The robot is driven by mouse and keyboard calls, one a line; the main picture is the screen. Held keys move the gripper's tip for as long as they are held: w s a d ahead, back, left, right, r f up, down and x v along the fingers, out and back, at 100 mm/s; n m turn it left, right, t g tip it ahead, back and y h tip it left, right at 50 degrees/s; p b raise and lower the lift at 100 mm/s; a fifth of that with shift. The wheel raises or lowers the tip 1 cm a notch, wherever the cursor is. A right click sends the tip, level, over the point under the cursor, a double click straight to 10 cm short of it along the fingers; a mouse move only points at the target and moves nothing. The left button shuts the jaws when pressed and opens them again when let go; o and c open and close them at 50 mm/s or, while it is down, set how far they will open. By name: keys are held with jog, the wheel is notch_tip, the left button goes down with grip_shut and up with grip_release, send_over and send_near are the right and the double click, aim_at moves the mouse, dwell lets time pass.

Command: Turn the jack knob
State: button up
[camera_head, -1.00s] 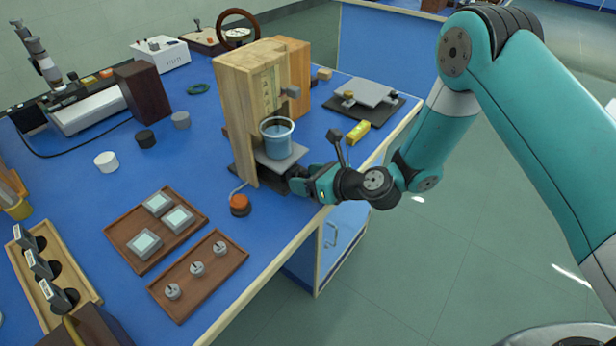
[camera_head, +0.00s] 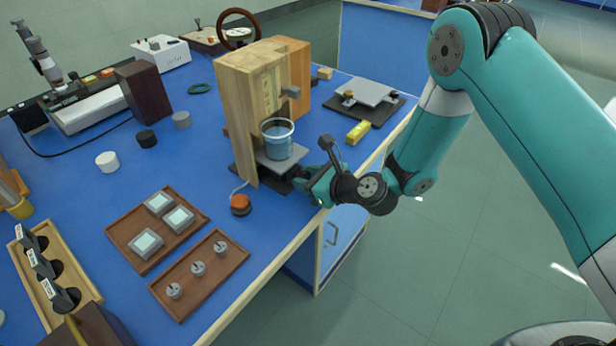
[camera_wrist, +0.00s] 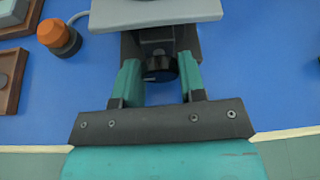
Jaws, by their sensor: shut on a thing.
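The jack knob (camera_wrist: 160,66) is a dark round knob on the front of the lab jack, below its grey top plate (camera_wrist: 150,12). My gripper (camera_wrist: 160,78) is shut on the knob, with one green finger on each side of it. In the head view my gripper (camera_head: 304,184) is at the jack's near right side and hides the knob. The jack's plate (camera_head: 292,157) carries a clear beaker of blue liquid (camera_head: 277,140), upright in front of a wooden stand (camera_head: 238,110).
An orange button (camera_head: 240,203) with a cable sits left of the jack. A yellow block (camera_head: 358,132) and a second low grey platform (camera_head: 368,92) lie to the right. Trays (camera_head: 205,295) are at the front left. The table's front edge is close under my wrist.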

jog(key=shift+s+a+n+t+h, duration=0.1)
jog(key=shift+n+t+h, duration=0.4)
jog(key=shift+n, duration=0.6)
jog(key=o, duration=0.9)
